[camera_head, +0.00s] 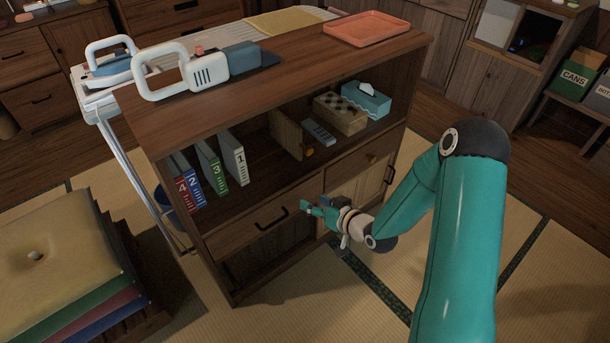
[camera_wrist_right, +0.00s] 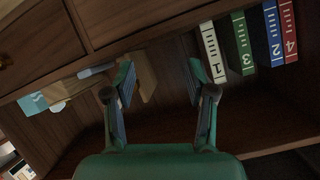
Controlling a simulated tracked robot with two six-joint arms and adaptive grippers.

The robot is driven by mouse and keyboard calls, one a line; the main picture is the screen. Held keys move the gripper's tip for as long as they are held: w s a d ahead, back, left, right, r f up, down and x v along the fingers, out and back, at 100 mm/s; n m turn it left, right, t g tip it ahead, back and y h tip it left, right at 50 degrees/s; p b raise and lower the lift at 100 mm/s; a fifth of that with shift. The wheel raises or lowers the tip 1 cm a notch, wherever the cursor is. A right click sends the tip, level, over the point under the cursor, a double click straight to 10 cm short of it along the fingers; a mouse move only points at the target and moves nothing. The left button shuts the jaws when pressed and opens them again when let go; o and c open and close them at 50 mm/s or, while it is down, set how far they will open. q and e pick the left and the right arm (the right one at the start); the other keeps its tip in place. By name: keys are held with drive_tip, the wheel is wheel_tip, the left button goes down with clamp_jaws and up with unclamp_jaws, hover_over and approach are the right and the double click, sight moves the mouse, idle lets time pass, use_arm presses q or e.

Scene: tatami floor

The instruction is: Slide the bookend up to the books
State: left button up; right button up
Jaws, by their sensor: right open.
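The bookend looks like an upright brown wooden panel (camera_head: 286,135) on the cabinet's open shelf. Several numbered books stand at the shelf's left end: red 4 (camera_head: 187,187), blue 2 (camera_head: 190,180), green 3 (camera_head: 212,167) and white 1 (camera_head: 234,160). A clear gap separates book 1 from the bookend. My right gripper (camera_head: 317,206) is open and empty in front of the cabinet, below the shelf. In the right wrist view, the bookend (camera_wrist_right: 147,78) shows beyond and beside the left-hand finger of my gripper (camera_wrist_right: 162,84), apart from the books on the right. My left gripper is out of view.
Right of the bookend are a small grey-blue item (camera_head: 319,132), a dotted wooden box (camera_head: 341,112) and a teal tissue box (camera_head: 367,99). Drawers (camera_head: 265,215) lie under the shelf. The cabinet top (camera_head: 300,65) overhangs it. Stacked cushions (camera_head: 60,235) stand at left.

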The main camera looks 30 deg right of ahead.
sight(310, 152)
drive_tip(key=d+r+n+t+b, duration=0.1)
drive_tip(key=d+r+t+b, duration=0.2)
drive_tip(key=d+t+b, duration=0.35)
use_arm(q)
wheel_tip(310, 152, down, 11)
drive_tip(key=b, duration=0.1)
drive_tip(key=shift+b, duration=0.4)
use_arm(e)
drive_tip(key=shift+g+h, duration=0.4)
drive_tip(key=shift+g, duration=0.45)
drive_tip(key=w, duration=0.5)
drive_tip(key=w+d, duration=0.1)
drive_tip(key=w, duration=1)
drive_tip(key=shift+w+d+f, duration=0.2)
drive_tip(key=shift+w+d, duration=0.05)
drive_tip(key=shift+d, duration=0.15)
clamp_jaws()
